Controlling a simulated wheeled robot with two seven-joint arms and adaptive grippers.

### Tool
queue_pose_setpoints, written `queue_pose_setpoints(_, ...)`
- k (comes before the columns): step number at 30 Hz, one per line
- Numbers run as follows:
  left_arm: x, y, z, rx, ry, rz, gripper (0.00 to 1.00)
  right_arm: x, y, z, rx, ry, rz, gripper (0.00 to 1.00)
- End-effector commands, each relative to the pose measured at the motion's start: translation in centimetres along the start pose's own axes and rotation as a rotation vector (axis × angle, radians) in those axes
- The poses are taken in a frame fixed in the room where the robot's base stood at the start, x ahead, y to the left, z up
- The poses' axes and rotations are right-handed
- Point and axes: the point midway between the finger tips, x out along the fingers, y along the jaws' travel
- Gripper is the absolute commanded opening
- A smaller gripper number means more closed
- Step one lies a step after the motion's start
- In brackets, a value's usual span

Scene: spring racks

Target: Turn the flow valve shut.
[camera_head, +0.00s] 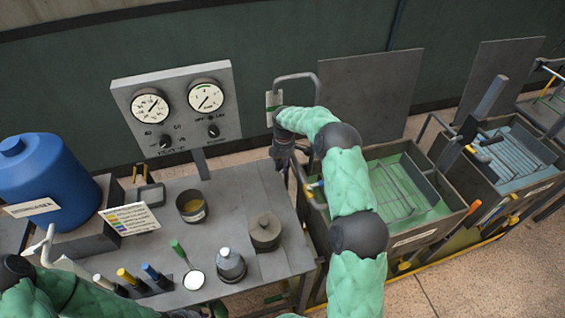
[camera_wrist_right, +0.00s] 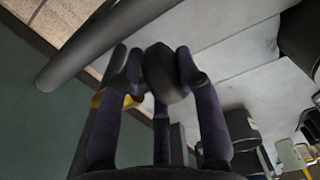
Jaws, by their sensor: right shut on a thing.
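In the right wrist view, a dark, rounded knob (camera_wrist_right: 165,76) sits between the fingers of my right gripper (camera_wrist_right: 160,66); it looks like the flow valve's handle. The fingers are shut on it from both sides. In the head view my right gripper (camera_head: 284,160) points down at the right edge of the grey table, beside the left end of the green tank. There my wrist hides the knob, and its turned position cannot be read. My left arm's green sleeve shows at the lower left, but its gripper is out of view.
A gauge panel (camera_head: 178,108) stands behind the grey table (camera_head: 235,205).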

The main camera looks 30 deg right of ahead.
Motion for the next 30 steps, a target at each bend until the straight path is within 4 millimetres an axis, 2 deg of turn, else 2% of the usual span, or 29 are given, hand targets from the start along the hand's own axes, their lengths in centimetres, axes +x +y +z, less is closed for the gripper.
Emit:
queue_pose_setpoints(12, 0.50, -0.18, -0.01, 0.000, 0.000, 0.000, 0.40, -0.18, 0.37, 0.34, 0.000, 0.181, 0.012, 0.03)
queue_pose_setpoints(27, 0.53, -0.19, -0.01, 0.000, 0.000, 0.000, 0.40, -0.29, 0.41, 0.29, -0.001, 0.202, 0.014, 0.03)
queue_pose_setpoints(28, 0.53, -0.19, -0.01, 0.000, 0.000, 0.000, 0.40, -0.30, 0.42, 0.29, -0.001, 0.202, 0.014, 0.41)
queue_pose_setpoints(29, 0.52, -0.19, -0.01, 0.000, 0.000, 0.000, 0.40, -0.29, 0.41, 0.29, -0.001, 0.202, 0.014, 0.48)
queue_pose_setpoints(30, 0.52, -0.19, -0.01, 0.000, 0.000, 0.000, 0.40, -0.28, 0.39, 0.29, -0.001, 0.202, 0.013, 0.48)
